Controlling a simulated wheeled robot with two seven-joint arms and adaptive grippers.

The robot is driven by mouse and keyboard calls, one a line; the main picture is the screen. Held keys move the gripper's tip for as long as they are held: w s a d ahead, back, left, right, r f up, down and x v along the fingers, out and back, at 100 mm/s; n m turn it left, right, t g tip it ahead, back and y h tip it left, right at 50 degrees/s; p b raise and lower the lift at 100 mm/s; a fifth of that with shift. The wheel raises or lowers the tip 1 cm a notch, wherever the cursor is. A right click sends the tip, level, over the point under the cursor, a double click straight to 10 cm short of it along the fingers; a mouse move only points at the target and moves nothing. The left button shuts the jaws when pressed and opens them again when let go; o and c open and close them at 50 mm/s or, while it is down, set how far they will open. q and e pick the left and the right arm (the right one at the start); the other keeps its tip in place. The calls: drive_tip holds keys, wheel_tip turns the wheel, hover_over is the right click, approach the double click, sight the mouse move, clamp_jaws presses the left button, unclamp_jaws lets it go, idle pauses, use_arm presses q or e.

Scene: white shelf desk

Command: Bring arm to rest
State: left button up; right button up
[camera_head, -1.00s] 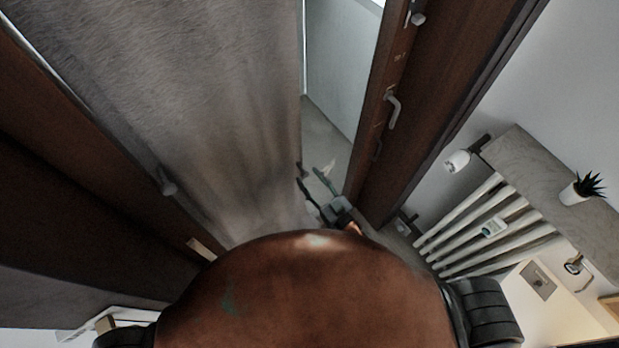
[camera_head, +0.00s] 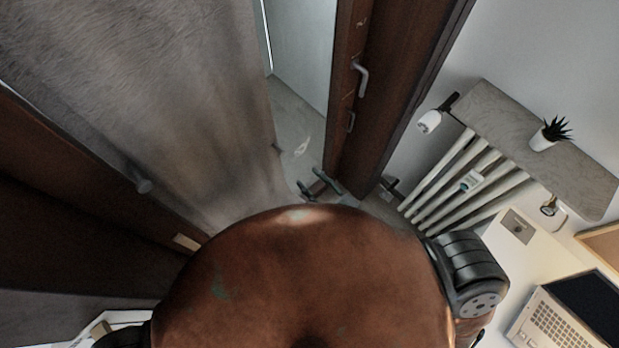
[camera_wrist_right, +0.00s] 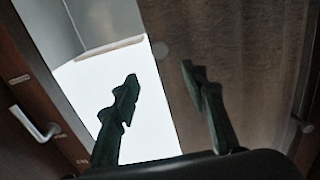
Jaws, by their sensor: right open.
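My right gripper (camera_head: 316,186) shows just beyond the top of my large brown body in the head view, in front of the doorway. Its two dark fingers stand apart and nothing is between them. In the right wrist view the same gripper (camera_wrist_right: 160,85) is open and empty, its fingertips pointing up in the picture toward a bright opening and a grey-brown panel. The rest of my right arm is mostly hidden behind my body. My left gripper does not show.
A brown door (camera_head: 390,90) with a handle (camera_head: 361,78) stands right of the gripper. A grey-brown panel (camera_head: 160,90) is on the left. At right are a radiator (camera_head: 450,190), a shelf (camera_head: 500,125) with a potted plant (camera_head: 545,138), and a white desk (camera_head: 520,260) with a laptop (camera_head: 560,318).

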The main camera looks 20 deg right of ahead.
idle(0.3)
drive_tip(key=s+d+f+m+g+h+b, duration=0.1)
drive_tip(key=s+d+f+g+h+b, duration=0.2)
drive_tip(key=f, duration=1.1)
drive_tip(key=s+d+f+m+g+h+b, duration=0.1)
drive_tip(key=s+d+f+g, duration=0.15)
drive_tip(key=d+f, duration=0.7)
drive_tip(key=s+d+f+m+g+h+b, duration=0.15)
drive_tip(key=s+f, duration=0.25)
drive_tip(key=f, duration=1.4)
drive_tip(key=s+d+f+g+h+b, duration=0.1)
drive_tip(key=s+d+f+g+b, duration=0.1)
drive_tip(key=s+f, duration=0.8)
drive_tip(key=s+d+f+g+h+b, duration=0.2)
drive_tip(key=s+d+f+g, duration=0.3)
drive_tip(key=s+f, duration=0.5)
drive_tip(key=s+g, duration=0.1)
drive_tip(key=s, duration=0.5)
drive_tip(key=shift+s+f, duration=0.2)
drive_tip(key=shift+s, duration=0.05)
drive_tip(key=shift+m, duration=0.25)
